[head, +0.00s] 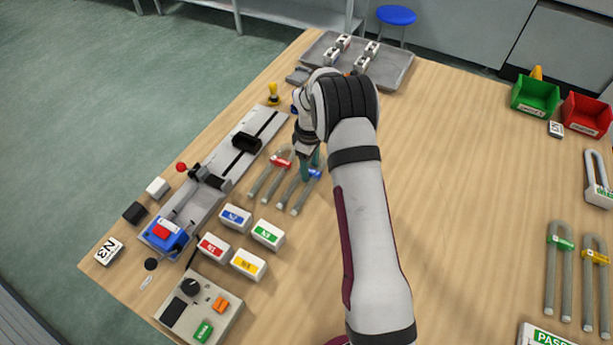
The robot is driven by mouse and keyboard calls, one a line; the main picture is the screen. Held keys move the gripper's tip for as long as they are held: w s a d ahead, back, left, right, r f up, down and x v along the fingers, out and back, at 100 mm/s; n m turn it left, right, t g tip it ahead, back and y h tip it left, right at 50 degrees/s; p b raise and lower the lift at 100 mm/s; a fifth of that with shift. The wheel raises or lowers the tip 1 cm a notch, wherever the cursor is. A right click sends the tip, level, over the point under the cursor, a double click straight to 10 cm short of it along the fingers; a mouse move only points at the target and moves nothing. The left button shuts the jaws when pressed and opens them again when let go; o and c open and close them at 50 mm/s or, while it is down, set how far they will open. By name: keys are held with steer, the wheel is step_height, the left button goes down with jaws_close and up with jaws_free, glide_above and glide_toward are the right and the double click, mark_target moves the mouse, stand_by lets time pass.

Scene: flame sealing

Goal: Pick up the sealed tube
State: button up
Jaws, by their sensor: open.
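Two grey U-shaped tubes lie left of my arm: one with a red clip (280,162) and one with a blue clip (314,173). My gripper (310,160) points down over the upper part of the blue-clipped tube, its teal fingers close to the clip. It is open; whether the fingers touch or straddle the tube cannot be told. My arm hides part of that area. At the right lie a tube with a green clip (561,243) and one with a yellow clip (597,257). I cannot tell which tube is sealed.
A long sealing device (215,180) runs left of the tubes. Several coloured label blocks (236,217) and a control box (198,308) stand in front. A grey tray (395,75) is at the back; green (535,97) and red (586,115) bins are back right. The table's middle right is clear.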

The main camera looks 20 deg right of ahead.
mark_target(310, 169)
jaws_close()
steer(key=shift+r, duration=0.2)
stand_by(0.3)
step_height(310, 169, up, 4)
steer(key=shift+f, duration=0.2)
steer(key=s+d+r, duration=0.7)
steer(key=d, duration=0.2)
steer(key=s+a+r+m, duration=0.3)
steer(key=a+r+m, duration=0.1)
steer(key=a+r, duration=0.4)
steer(key=s+a+r+m, duration=0.4)
steer(key=a+r+m, duration=0.1)
steer(key=a+r, duration=0.3)
steer(key=shift+a+r, duration=0.25)
steer(key=shift+r, duration=0.3)
